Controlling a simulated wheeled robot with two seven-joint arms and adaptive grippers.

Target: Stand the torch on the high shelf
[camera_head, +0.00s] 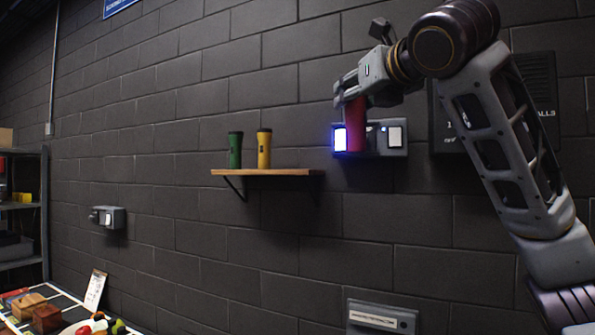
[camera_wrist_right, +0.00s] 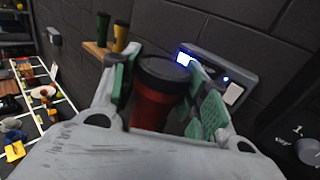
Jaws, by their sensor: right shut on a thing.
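A red torch (camera_head: 356,117) is held upright in my right gripper (camera_head: 351,97), in front of the wall panel. In the right wrist view the torch (camera_wrist_right: 152,108), with its dark end, sits between the green pads of my right gripper (camera_wrist_right: 165,92). The wooden wall shelf (camera_head: 290,173) is to the left of the gripper and lower. A green torch (camera_head: 235,150) and a yellow torch (camera_head: 264,149) stand side by side on it. The shelf's right end is bare. My left gripper is not in view.
A wall panel (camera_head: 373,151) close behind the red torch has a glowing blue-white button (camera_head: 340,139) and a white button (camera_head: 395,136). A smaller panel (camera_head: 117,218) is further left. A table with loose items and a metal rack (camera_head: 20,205) stand at the left.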

